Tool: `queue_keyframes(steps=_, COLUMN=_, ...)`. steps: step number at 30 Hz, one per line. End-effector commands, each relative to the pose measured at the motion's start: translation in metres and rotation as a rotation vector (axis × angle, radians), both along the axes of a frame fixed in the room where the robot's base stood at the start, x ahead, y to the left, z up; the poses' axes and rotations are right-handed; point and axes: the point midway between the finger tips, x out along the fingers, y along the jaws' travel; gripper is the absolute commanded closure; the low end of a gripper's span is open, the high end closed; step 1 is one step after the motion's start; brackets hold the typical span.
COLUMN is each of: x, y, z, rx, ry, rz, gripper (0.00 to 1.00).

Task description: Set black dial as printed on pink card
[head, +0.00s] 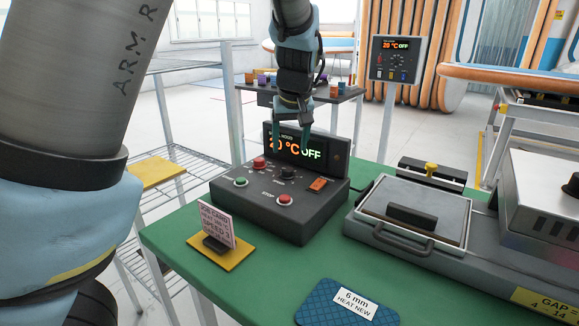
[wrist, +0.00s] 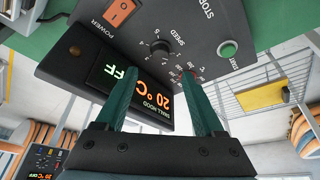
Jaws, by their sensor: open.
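The control box (head: 265,215) stands on the green table, with a black dial (head: 288,173) on its sloped panel. In the wrist view the dial (wrist: 160,47) sits under the word SPEED, with small numbers around it; its exact setting is too small to read. The pink card (head: 216,224) stands upright in a holder on a yellow base, left of the box. It shows "JOB CARD", "HEAT WELD" and a SPEED line whose value I cannot read surely. My gripper (head: 292,148) is open and empty above the panel, fingers pointing down towards the dial, apart from it; its fingers (wrist: 160,72) also show in the wrist view.
Beside the dial are a red knob (head: 259,162), a green button (head: 240,182), a red button (head: 285,199) and an orange power switch (head: 317,184). The display (head: 300,147) behind reads 20 °C OFF. A press machine (head: 410,215) stands right; a blue pad (head: 347,303) lies in front.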

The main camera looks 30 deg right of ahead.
Motion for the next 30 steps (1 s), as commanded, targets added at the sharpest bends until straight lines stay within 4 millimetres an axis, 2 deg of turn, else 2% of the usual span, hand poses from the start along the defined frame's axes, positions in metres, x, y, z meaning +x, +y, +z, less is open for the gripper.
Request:
queue_keyframes(steps=6, x=0.016, y=-0.003, z=-0.04, rx=0.003, ry=0.001, rz=0.004, gripper=0.3)
queue_keyframes(steps=12, x=0.027, y=-0.006, z=-0.066, rx=0.001, ry=0.001, rz=0.003, gripper=0.3)
queue_keyframes(steps=18, x=0.031, y=-0.008, z=-0.076, rx=0.0, ry=0.001, rz=0.0, gripper=0.3)
queue_keyframes(steps=26, x=0.031, y=-0.008, z=-0.077, rx=0.0, ry=0.0, rz=0.0, gripper=0.3)
queue_keyframes(steps=30, x=0.031, y=-0.008, z=-0.077, rx=0.0, ry=0.0, rz=0.0, gripper=0.45)
